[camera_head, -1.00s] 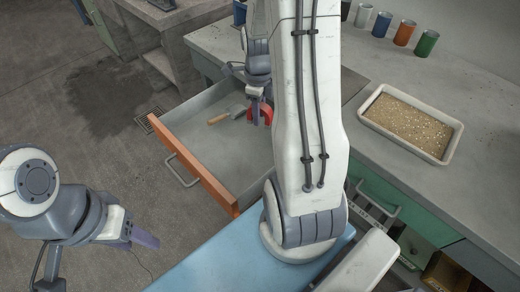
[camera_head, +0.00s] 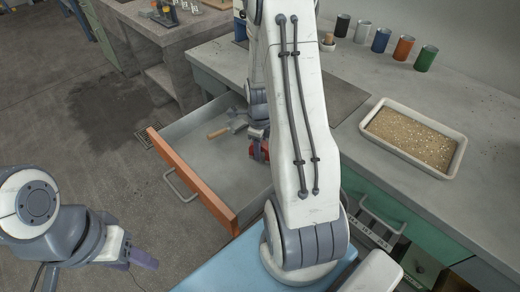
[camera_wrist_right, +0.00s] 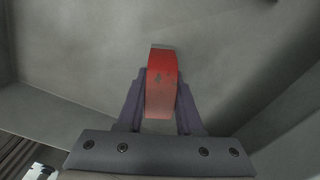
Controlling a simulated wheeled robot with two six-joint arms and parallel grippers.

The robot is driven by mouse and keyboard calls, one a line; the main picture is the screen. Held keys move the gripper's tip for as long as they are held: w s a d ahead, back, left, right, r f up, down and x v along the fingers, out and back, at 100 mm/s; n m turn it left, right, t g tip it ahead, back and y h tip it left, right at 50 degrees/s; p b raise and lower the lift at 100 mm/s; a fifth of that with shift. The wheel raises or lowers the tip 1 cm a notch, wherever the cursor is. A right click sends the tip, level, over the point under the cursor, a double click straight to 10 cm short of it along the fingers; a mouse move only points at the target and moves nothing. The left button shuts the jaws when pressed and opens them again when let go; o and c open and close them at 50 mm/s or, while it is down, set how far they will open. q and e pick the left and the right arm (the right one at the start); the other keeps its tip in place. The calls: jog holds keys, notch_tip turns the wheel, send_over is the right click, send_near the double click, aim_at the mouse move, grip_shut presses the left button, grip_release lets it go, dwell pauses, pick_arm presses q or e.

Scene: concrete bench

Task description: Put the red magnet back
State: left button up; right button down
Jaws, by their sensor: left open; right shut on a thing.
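The red magnet (camera_wrist_right: 161,85) is between the fingers of my right gripper (camera_wrist_right: 161,105), which is shut on it, in the right wrist view. In the head view the red magnet (camera_head: 259,150) shows just left of my right arm, over the open drawer (camera_head: 187,174) with an orange front. The right gripper is mostly hidden behind my arm there. Grey drawer floor and walls lie behind the magnet in the wrist view; I cannot tell whether it touches the floor. My left gripper (camera_head: 140,256) is open and empty at the lower left, outside the drawer.
A hammer (camera_head: 219,133) with a wooden handle lies in the drawer. On the bench (camera_head: 335,122) are a tray of granular material (camera_head: 368,137) and several coloured cups, including an orange one (camera_head: 403,48). The bench between the tray and my right arm is clear.

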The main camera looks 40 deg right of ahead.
jog(key=shift+f, duration=0.15)
jog(key=c, duration=0.6)
grip_release()
jog(key=shift+o, duration=0.2)
